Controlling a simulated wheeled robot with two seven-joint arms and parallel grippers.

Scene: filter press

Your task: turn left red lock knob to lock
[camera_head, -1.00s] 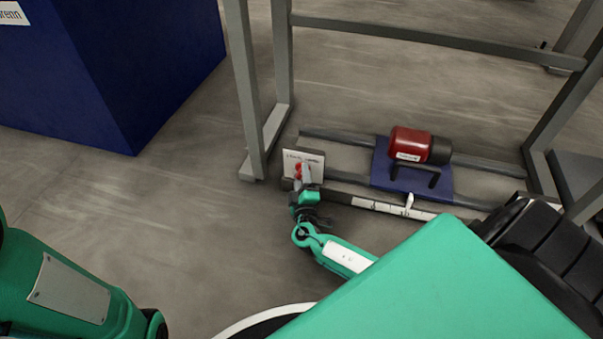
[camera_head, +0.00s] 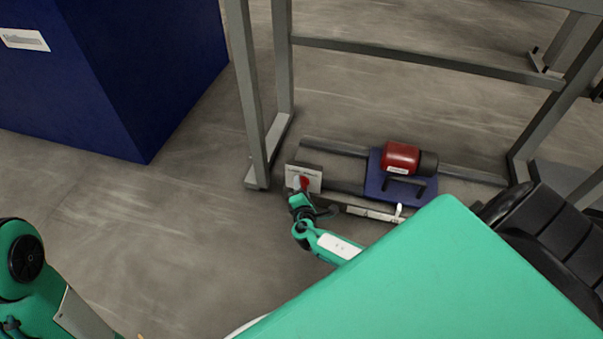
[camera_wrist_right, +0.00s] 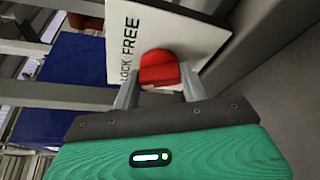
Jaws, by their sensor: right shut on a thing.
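The red lock knob (camera_wrist_right: 159,68) sits on a white plate (camera_wrist_right: 190,36) marked "LOCK" and "FREE" in the right wrist view. In the head view the knob (camera_head: 304,182) is small, at the left end of the low rails. My right gripper (camera_wrist_right: 160,88) has one finger on each side of the knob and is shut on it. In the head view the right gripper (camera_head: 301,193) is at the plate (camera_head: 309,172), partly covering it. My left arm shows at the lower left of the head view, but its gripper is out of view.
A red motor-like cylinder (camera_head: 402,157) sits on a blue carriage (camera_head: 376,182) on the rails, right of the plate. A grey frame (camera_head: 261,140) stands around the rails. A dark blue cabinet (camera_head: 150,70) stands at the left. Floor between is clear.

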